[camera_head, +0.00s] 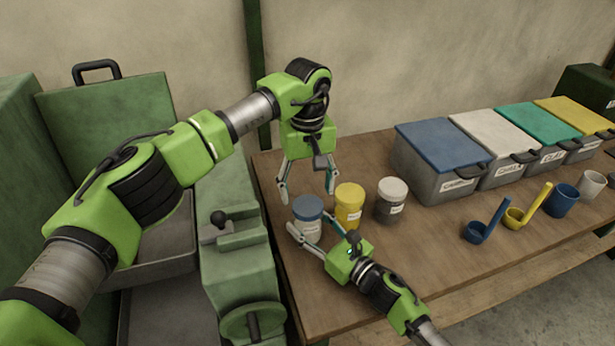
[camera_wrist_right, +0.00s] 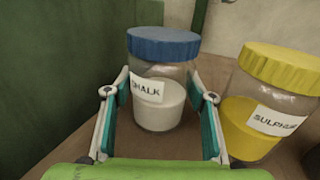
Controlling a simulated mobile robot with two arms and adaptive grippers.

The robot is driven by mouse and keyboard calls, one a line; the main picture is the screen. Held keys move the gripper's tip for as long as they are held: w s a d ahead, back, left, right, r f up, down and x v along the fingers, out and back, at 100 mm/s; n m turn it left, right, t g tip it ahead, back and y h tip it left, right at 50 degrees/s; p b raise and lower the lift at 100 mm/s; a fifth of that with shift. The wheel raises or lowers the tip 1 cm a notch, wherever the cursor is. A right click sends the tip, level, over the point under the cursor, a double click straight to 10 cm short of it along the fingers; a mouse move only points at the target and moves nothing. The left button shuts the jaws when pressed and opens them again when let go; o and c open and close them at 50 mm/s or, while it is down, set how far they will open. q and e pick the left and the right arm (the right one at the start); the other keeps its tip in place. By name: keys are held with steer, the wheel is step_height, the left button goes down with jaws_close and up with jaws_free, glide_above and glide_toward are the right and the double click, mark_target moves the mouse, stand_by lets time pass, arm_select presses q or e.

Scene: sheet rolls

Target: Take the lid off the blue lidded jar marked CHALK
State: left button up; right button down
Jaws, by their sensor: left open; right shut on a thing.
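The CHALK jar (camera_head: 311,229) is clear glass with white contents and a blue lid (camera_head: 308,205). It stands upright at the table's left end, and the lid is on. In the right wrist view the jar (camera_wrist_right: 160,105) shows its CHALK label between the fingers of my right gripper (camera_wrist_right: 160,112). My right gripper (camera_head: 322,233) is shut on the jar's body, below the lid. My left gripper (camera_head: 308,190) points down, open and empty, with its fingertips apart near the height of the blue lid. Whether they touch the lid cannot be told.
A yellow-lidded SULPHUR jar (camera_head: 349,206) stands close to the right of the CHALK jar, then a white-lidded jar (camera_head: 391,202). Lidded bins (camera_head: 440,160), scoops (camera_head: 487,225) and cups (camera_head: 562,200) stand farther right. A green machine (camera_head: 238,240) is left of the table.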

mark_target(307, 205)
arm_select(q)
steer(key=shift+f, duration=2.15)
steer(key=shift+c, duration=0.3)
